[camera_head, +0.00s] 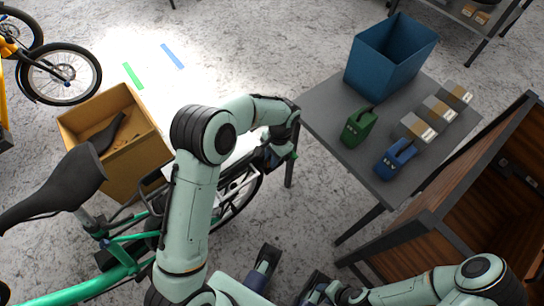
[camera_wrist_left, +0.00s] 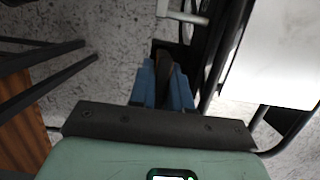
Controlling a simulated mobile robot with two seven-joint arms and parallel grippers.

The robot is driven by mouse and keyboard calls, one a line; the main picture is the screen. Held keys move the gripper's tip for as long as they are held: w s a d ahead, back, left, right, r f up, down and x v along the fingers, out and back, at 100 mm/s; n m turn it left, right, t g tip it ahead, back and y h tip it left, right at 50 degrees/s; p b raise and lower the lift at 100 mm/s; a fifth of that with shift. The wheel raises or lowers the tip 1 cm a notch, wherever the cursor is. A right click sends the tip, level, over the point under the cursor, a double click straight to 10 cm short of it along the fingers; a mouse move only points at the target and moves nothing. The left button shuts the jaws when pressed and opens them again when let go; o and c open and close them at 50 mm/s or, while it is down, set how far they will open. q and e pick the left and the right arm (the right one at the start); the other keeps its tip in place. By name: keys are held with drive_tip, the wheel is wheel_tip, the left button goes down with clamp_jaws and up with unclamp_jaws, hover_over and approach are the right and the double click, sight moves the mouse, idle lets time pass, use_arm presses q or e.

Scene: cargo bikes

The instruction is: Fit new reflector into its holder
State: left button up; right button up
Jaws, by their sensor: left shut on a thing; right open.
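My left gripper (camera_head: 272,157) is beside the rear of the green bike (camera_head: 120,270), near its wheel (camera_head: 240,195). In the left wrist view its blue fingers (camera_wrist_left: 167,88) are shut on a small dark piece with a brownish face (camera_wrist_left: 166,66). This may be the reflector, but its shape is mostly hidden between the fingers. A pale grey bracket with a rod (camera_wrist_left: 183,16) shows just beyond the fingertips, apart from the held piece. I cannot tell whether it is the holder. My right gripper (camera_head: 289,277) is low at the bottom of the head view, open and empty.
A grey table (camera_head: 320,105) bears a blue bin (camera_head: 385,70), a green pack (camera_head: 358,128), a blue pack (camera_head: 394,160) and several small labelled boxes (camera_head: 437,110). A brown wooden cabinet (camera_head: 455,215) stands at the right.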

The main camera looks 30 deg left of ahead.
use_arm(q)
drive_tip(key=shift+f, duration=0.45)
drive_tip(key=shift+r, duration=0.1)
drive_tip(key=shift+r+p, duration=0.5)
drive_tip(key=shift+r, duration=0.25)
drive_tip(key=shift+b+x, duration=0.5)
drive_tip(key=shift+x, duration=0.35)
drive_tip(key=shift+w+r, duration=0.1)
drive_tip(key=shift+w, duration=0.1)
drive_tip(key=shift+r+p, duration=0.7)
drive_tip(key=shift+r, duration=0.05)
drive_tip(key=shift+b+x, duration=0.45)
drive_tip(key=shift+x, duration=0.4)
